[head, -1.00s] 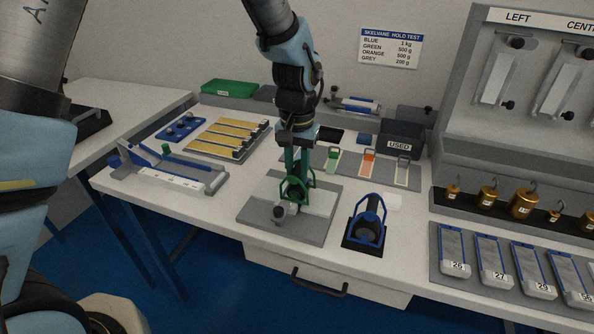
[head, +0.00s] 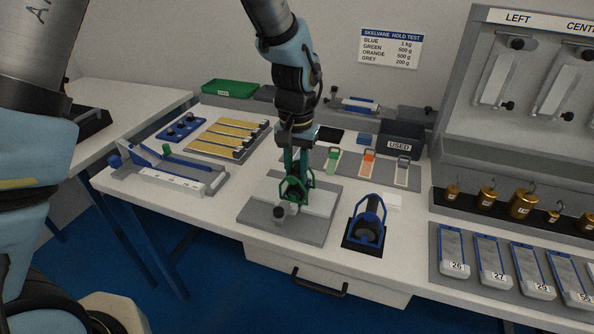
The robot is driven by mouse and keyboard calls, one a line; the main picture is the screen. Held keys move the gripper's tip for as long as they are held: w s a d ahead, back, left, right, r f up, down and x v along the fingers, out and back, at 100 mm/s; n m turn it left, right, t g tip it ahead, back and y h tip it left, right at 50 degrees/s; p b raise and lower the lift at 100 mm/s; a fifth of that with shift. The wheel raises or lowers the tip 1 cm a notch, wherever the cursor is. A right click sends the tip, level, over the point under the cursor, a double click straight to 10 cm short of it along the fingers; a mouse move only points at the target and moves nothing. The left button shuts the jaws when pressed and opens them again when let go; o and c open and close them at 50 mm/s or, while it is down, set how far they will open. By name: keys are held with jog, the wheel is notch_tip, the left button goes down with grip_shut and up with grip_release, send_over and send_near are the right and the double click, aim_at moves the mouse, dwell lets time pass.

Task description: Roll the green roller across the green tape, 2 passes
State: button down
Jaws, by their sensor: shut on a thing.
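The green roller (head: 294,197) has a green frame and stands on the grey plate (head: 312,231) at the middle of the table. My gripper (head: 296,178) points down from above and is shut on the green roller. A pale strip (head: 321,202) lies on the plate to the right of the roller. The green tape cannot be made out on the plate, as the roller and gripper cover part of it. A green-topped strip (head: 334,160) lies on a grey board behind the plate.
A blue roller (head: 368,222) stands on a black base right of the plate. A clamp fixture (head: 168,172) is at left, with yellow strips (head: 228,138) behind it. A dark bin marked USED (head: 402,138) stands at the back. Brass weights (head: 523,204) line the right.

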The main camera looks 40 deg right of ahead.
jog(key=shift+w+a+p, duration=0.4)
jog(key=shift+w+a, duration=0.1)
jog(key=shift+w, duration=0.35)
dwell(2.0)
jog(key=shift+s+d+p, duration=0.3)
jog(key=shift+s+d, duration=0.3)
jog(key=shift+s, duration=0.3)
dwell(2.6)
jog(key=shift+r, duration=0.1)
dwell(0.4)
jog(key=shift+r+p, duration=2.25)
jog(key=shift+r, duration=0.7)
